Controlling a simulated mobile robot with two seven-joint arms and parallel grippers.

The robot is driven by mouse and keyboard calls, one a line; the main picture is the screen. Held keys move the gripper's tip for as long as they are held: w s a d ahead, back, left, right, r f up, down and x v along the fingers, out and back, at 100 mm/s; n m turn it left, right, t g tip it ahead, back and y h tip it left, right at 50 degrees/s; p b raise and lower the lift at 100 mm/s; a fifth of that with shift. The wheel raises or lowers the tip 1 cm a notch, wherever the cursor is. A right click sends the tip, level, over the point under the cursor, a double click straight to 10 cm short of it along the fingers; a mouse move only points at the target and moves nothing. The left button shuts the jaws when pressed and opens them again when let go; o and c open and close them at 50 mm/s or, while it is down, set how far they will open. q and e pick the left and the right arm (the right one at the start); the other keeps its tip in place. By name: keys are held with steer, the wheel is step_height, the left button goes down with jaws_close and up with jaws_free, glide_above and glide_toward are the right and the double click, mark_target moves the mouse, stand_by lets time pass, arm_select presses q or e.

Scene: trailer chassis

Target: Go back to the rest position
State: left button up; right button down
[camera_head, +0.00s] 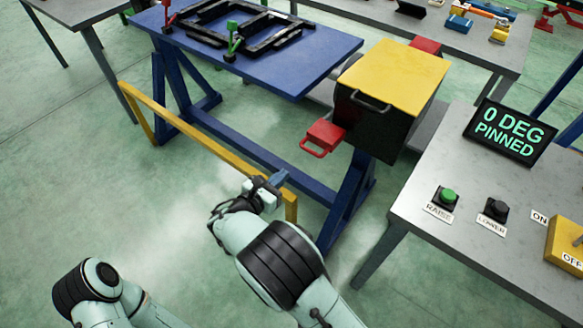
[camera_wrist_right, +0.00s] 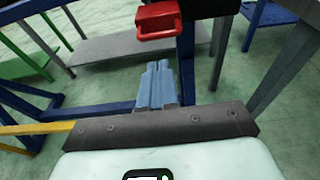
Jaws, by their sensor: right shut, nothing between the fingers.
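My right gripper (camera_head: 277,181) is shut and empty. It is held in front of the blue stand, beside the yellow rail in the head view. Its blue-grey fingers also show closed together in the right wrist view (camera_wrist_right: 156,84), with the floor and the stand's blue beam behind them. My left arm shows only in part at the bottom left of the head view, and its gripper is not in view.
A yellow rail (camera_head: 205,132) runs along the front of a blue table (camera_head: 310,65) bearing a black chassis frame. A yellow-topped black box (camera_head: 396,72) has a red-handled latch (camera_head: 323,135). A grey table (camera_head: 455,245) stands right, with buttons and a "0 DEG PINNED" display (camera_head: 510,130).

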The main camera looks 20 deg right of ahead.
arm_select(q)
steer(key=shift+s, duration=0.1)
arm_select(e)
steer(key=shift+v, duration=1.1)
